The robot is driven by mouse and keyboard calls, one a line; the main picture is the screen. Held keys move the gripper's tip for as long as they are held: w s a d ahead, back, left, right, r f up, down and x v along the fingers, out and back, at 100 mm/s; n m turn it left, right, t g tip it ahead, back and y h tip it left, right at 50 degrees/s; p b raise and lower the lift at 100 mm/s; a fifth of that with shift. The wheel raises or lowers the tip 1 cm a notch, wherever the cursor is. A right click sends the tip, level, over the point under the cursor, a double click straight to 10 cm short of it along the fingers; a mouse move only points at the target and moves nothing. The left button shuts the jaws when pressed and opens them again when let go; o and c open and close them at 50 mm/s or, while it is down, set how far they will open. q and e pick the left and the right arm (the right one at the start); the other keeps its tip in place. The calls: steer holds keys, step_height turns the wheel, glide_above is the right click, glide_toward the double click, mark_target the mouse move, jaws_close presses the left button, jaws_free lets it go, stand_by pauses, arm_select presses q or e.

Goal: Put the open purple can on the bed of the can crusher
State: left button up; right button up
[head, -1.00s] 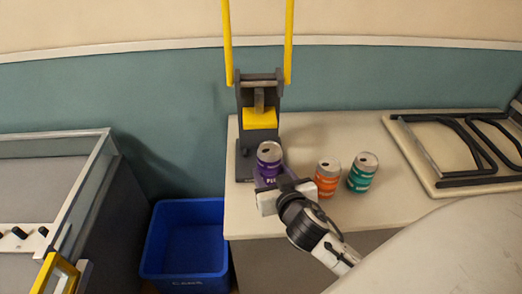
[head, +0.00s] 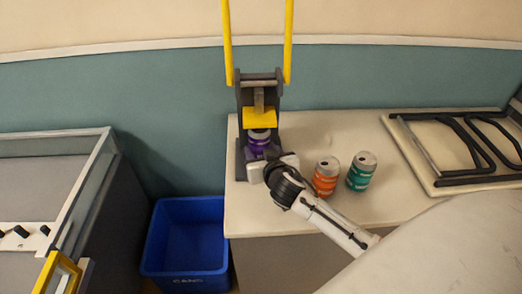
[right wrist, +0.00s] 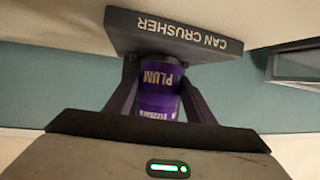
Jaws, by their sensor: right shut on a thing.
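The purple can (head: 258,142) is upright at the can crusher (head: 246,104), under its yellow press block (head: 260,117). My right gripper (head: 262,154) is shut on the can from the front. In the right wrist view the can (right wrist: 160,82) sits between the two dark fingers (right wrist: 160,100), close to the dark crusher base (right wrist: 175,33) lettered CAN CRUSHER. I cannot tell whether the can's bottom touches the bed, as the gripper hides it in the head view. My left gripper is not in view.
An orange can (head: 326,178) and a teal can (head: 361,172) stand to the right of my right gripper on the table (head: 300,215). A blue bin (head: 187,243) is on the floor to the left. The crusher's yellow handle arms (head: 288,45) stand raised.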

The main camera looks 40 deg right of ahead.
steer(key=shift+f, duration=0.25)
steer(key=o, duration=1)
steer(key=shift+r, duration=0.1)
steer(key=shift+r, duration=0.3)
steer(key=v, duration=1.2)
steer(key=shift+f, duration=0.1)
